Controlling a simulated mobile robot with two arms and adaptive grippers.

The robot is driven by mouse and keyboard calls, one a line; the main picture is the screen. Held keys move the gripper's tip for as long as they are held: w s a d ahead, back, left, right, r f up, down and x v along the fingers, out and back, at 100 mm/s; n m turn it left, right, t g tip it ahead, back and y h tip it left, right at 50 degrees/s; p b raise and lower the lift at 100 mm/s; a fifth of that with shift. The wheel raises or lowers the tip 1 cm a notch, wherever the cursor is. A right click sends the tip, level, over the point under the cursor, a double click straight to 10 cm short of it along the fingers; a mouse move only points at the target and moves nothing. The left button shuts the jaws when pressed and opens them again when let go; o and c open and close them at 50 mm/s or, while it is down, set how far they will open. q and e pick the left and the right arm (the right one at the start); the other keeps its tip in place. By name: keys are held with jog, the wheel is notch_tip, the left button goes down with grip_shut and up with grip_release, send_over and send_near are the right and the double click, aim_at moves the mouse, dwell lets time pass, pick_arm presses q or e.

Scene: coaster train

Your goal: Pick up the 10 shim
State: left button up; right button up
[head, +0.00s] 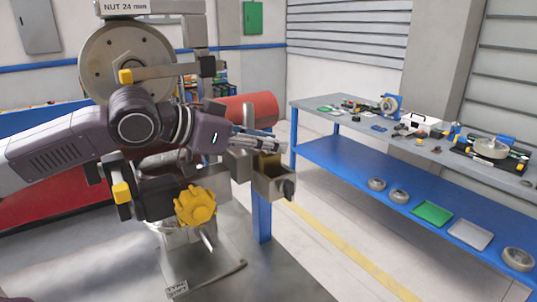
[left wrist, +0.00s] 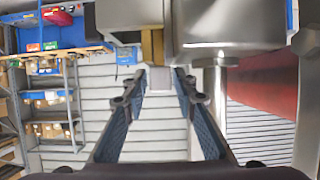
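My left gripper (head: 256,143) reaches in from the left, in front of the machine, close to a small grey metal holder (head: 271,187). In the left wrist view its two fingers (left wrist: 160,76) stand apart, with nothing clearly held between them. A brass-coloured piece (head: 269,165) shows inside the holder, just below the fingertips. A brass-coloured strip (left wrist: 152,46) also shows beyond the fingertips in the left wrist view. I see no readable "10" mark, so I cannot tell which thing is the 10 shim. My right gripper is not in view.
A machine with a round grey disc (head: 127,62), a yellow knob (head: 195,205) and a red cylinder (head: 249,110) stands around my left arm. A sign (head: 125,6) reads "NUT 24 mm". A blue workbench (head: 400,175) with parts and trays stands right. Floor lies clear between.

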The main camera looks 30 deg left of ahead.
pick_arm(q)
jog(key=shift+a, duration=0.1)
jog(key=shift+c, duration=0.7)
grip_shut()
jog(key=shift+r, duration=0.1)
